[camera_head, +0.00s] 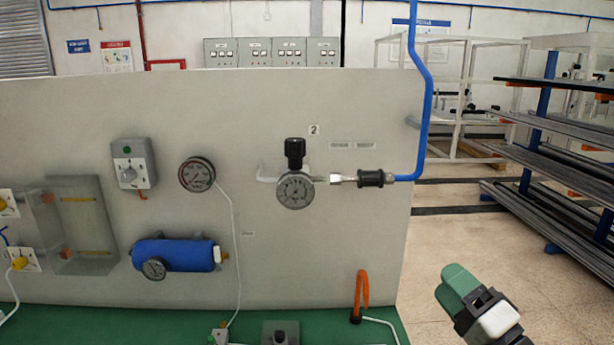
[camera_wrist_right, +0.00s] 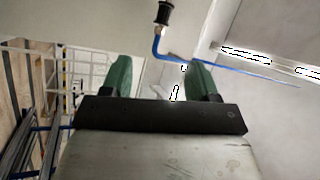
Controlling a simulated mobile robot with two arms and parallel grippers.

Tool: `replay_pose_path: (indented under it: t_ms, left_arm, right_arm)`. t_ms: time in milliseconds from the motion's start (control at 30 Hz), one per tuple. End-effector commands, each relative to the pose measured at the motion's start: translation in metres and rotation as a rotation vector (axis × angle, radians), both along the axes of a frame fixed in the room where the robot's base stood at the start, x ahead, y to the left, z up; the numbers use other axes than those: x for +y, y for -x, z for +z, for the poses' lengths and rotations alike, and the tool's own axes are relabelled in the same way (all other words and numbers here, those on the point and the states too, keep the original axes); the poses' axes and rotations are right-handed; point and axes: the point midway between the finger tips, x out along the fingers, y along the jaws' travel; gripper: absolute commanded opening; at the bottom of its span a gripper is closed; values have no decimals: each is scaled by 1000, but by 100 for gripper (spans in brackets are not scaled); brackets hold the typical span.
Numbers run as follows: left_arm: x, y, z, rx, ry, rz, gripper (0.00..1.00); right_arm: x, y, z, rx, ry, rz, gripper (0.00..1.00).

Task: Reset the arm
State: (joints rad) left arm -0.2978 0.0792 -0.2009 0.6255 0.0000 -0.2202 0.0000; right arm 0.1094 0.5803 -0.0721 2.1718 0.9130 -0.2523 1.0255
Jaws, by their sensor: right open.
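My right gripper (camera_head: 458,287) shows at the lower right of the head view, beside the right edge of the panel and apart from it. In the right wrist view its two green fingers (camera_wrist_right: 160,80) stand apart with nothing between them. My left gripper is not in view.
A grey upright panel (camera_head: 340,240) carries a regulator with a gauge (camera_head: 295,189), a blue pipe (camera_head: 424,120), a blue cylinder (camera_head: 175,255) and another gauge (camera_head: 196,174).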

Motion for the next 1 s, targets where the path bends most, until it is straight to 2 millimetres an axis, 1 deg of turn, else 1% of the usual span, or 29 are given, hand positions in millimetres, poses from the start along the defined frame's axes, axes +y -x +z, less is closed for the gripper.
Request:
replay_pose_path:
  t_ms: [33, 167, 267, 367, 400, 467, 500, 567, 600, 667, 700, 767, 800, 900, 967, 1000]
  left_arm:
    - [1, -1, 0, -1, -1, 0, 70]
    - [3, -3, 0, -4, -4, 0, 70]
    - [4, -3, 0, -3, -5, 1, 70]
    - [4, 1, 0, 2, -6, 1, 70]
    - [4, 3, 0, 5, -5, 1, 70]
    - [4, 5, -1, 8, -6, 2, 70]
    - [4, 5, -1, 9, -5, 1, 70]
    - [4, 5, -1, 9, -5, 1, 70]
    - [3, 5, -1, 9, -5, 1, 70]
    - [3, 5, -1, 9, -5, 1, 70]
    - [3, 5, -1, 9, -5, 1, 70]
    - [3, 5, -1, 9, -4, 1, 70]
    - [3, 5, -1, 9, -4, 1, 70]
    - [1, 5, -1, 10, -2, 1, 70]
    - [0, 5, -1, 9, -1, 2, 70]
    - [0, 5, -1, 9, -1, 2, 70]
  right_arm:
    - [5, 3, -12, 23, 40, -5, 60]
    - [17, 11, -45, 86, 182, -22, 60]
    - [27, 23, -78, 151, 325, -34, 60]
    - [36, 40, -117, 231, 500, -36, 60]
    - [39, 50, -135, 270, 584, -34, 60]
    - [43, 68, -164, 338, 722, -22, 60]
    - [44, 83, -183, 388, 822, -8, 60]
    - [45, 107, -209, 464, 962, 21, 60]
    - [43, 122, -223, 510, 1046, 44, 60]
    - [41, 143, -239, 574, 1153, 81, 60]
    - [40, 156, -249, 614, 1217, 108, 60]
    - [37, 176, -260, 671, 1299, 151, 60]
    - [35, 189, -267, 709, 1348, 181, 60]
    - [29, 220, -279, 796, 1455, 258, 60]
    - [26, 239, -284, 849, 1509, 308, 60]
    - [24, 251, -287, 883, 1543, 343, 60]
